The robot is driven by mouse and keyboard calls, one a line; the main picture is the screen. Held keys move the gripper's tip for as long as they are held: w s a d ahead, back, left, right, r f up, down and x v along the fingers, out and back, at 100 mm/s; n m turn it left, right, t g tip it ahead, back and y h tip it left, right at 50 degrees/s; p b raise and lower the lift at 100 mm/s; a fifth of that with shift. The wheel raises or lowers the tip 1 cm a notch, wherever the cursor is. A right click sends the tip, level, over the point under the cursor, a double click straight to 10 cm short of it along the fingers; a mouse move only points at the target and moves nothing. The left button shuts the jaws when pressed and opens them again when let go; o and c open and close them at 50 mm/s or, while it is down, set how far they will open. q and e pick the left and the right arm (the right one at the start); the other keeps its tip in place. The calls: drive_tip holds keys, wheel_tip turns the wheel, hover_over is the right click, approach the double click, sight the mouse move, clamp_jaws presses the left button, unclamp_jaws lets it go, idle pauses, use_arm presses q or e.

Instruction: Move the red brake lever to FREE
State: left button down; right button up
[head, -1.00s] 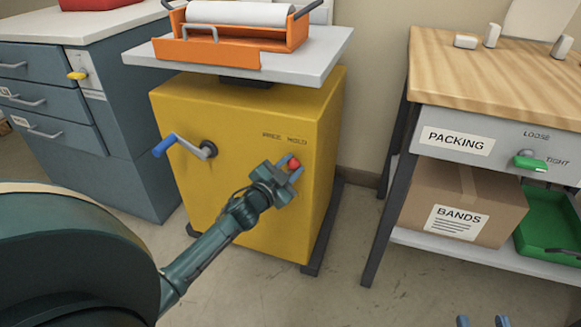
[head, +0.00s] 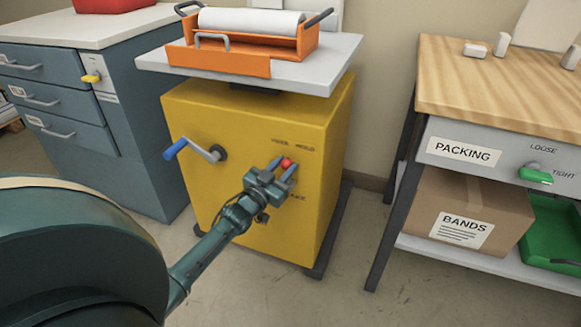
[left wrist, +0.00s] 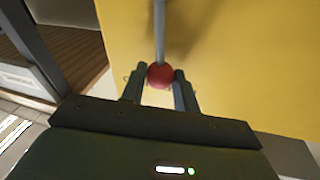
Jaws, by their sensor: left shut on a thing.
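The red ball knob (head: 286,163) of the brake lever is on the front of the yellow cabinet (head: 215,118). It sits below the small FREE (head: 280,142) and HOLD (head: 305,148) markings, nearer to FREE. My left gripper (head: 284,171) is shut on the knob, with a finger on each side. In the left wrist view the knob (left wrist: 160,75) is between the two fingertips (left wrist: 160,84), and the grey lever rod (left wrist: 160,35) runs up from it. My right gripper is not in view.
A crank with a blue handle (head: 175,148) sticks out left of the lever. An orange roller unit (head: 228,62) stands on the grey top above. Blue drawers (head: 60,145) stand left; a wooden-topped bench (head: 465,80) stands right. Bare floor lies in front.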

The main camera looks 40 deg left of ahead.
use_arm(q)
drive_tip(key=a+n, duration=0.2)
drive_tip(key=n, duration=0.1)
drive_tip(key=a+f+n+y, duration=0.1)
drive_tip(key=shift+s+n+t, duration=0.35)
drive_tip(key=shift+n+t, duration=0.05)
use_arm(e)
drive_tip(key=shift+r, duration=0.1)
use_arm(q)
drive_tip(key=c, duration=1.1)
unclamp_jaws()
drive_tip(key=shift+o, duration=0.2)
drive_tip(key=p+v, duration=0.3)
drive_tip(key=v, duration=1)
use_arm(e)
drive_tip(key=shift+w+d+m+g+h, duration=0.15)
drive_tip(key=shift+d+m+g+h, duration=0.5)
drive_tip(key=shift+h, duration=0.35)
use_arm(q)
drive_tip(key=shift+s, duration=0.1)
